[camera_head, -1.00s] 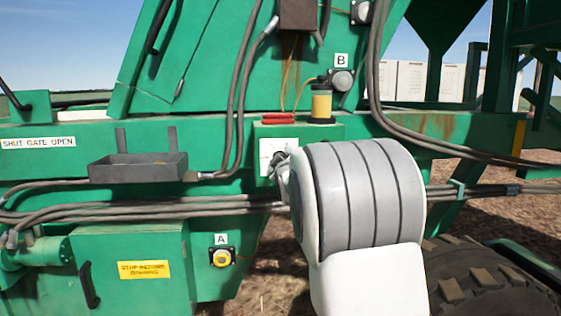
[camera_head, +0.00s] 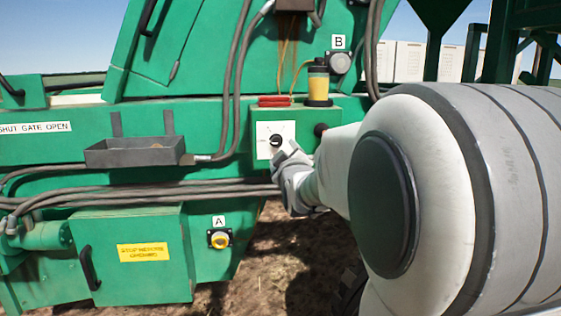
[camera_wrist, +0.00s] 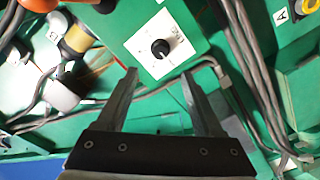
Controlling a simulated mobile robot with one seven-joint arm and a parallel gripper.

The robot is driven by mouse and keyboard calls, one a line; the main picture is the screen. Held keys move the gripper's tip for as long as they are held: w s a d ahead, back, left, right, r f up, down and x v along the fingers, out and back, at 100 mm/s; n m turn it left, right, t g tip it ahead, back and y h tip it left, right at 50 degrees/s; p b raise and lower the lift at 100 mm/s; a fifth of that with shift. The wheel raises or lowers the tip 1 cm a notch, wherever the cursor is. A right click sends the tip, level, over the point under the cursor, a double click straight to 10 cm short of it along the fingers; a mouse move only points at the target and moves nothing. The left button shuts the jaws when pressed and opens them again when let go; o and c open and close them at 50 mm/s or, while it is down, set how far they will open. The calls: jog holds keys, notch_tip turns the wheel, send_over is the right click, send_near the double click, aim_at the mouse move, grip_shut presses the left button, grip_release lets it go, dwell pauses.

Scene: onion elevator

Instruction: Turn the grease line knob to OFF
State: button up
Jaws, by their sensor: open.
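The grease line knob (camera_head: 276,141) is a small black round knob on a white square plate (camera_head: 262,130), set on a green box on the machine. In the wrist view the knob (camera_wrist: 160,47) shows a pale pointer mark, and the plate (camera_wrist: 139,52) has markings too small to read surely. My gripper (camera_wrist: 158,75) is open and empty, its two fingers pointing toward the plate. The knob lies beyond the fingertips, roughly between their lines and apart from them. In the head view my gripper (camera_head: 284,160) is just below right of the knob, its fingers partly hidden.
Hoses (camera_head: 140,197) run below. A grey tray (camera_head: 134,154) is at left.

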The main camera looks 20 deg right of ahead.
jog(key=v, duration=0.6)
jog(key=shift+p, duration=0.3)
jog(key=s+a+f+m+g+y, duration=0.2)
jog(key=s+a+f+g, duration=0.25)
jog(key=s, duration=0.45)
jog(key=s+a+f+m+g+y, duration=0.1)
jog(key=s+a+f+m+g, duration=0.15)
jog(key=s+a+f, duration=0.45)
jog(key=s+a+f+m+g+y, duration=0.25)
jog(key=s+g, duration=0.25)
jog(key=s, duration=0.7)
notch_tip(320, 180, up, 22)
jog(key=n+p, duration=0.1)
jog(key=p, duration=2.1)
jog(key=shift+w+a, duration=0.35)
jog(key=shift+w, duration=0.15)
jog(key=shift+f+h, duration=0.1)
jog(key=shift+h, duration=0.15)
